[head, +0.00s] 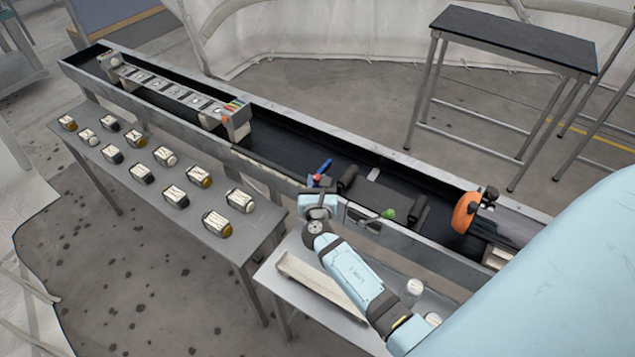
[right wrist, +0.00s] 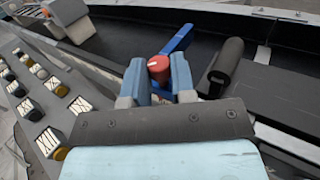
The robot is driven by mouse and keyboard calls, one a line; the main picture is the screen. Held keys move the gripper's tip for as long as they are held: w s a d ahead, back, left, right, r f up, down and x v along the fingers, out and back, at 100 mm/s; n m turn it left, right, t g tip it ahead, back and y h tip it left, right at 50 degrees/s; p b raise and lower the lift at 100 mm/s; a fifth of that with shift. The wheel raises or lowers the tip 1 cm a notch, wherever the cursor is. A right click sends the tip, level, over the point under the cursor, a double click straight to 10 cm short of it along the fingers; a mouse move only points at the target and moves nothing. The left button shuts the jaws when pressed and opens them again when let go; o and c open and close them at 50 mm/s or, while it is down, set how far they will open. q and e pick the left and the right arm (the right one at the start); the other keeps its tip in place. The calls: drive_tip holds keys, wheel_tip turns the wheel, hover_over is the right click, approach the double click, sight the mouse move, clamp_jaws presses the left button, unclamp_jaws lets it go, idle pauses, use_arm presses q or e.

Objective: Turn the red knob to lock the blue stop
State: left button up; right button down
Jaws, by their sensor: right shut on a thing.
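The red knob (right wrist: 158,69) sits between the two blue fingers of my right gripper (right wrist: 158,77) in the right wrist view. The gripper is shut on it. A white mark shows on the knob's top. The blue stop (right wrist: 179,41) is a bar running from beside the knob out over the dark belt. In the head view the blue stop (head: 324,166) and the small red knob (head: 316,178) show at the conveyor's near edge, just above my right gripper (head: 317,188). The fingers partly hide the knob's base. My left gripper is not in view.
A black roller (right wrist: 227,62) lies close right of the stop. A green-tipped lever (head: 387,214) and an orange wheel (head: 466,212) are farther right along the conveyor. A grey rack (head: 170,88) stands over the belt's far-left part.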

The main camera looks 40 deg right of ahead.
drive_tip(key=shift+f, duration=0.1)
drive_tip(key=c, duration=0.9)
unclamp_jaws()
drive_tip(key=shift+c, duration=0.2)
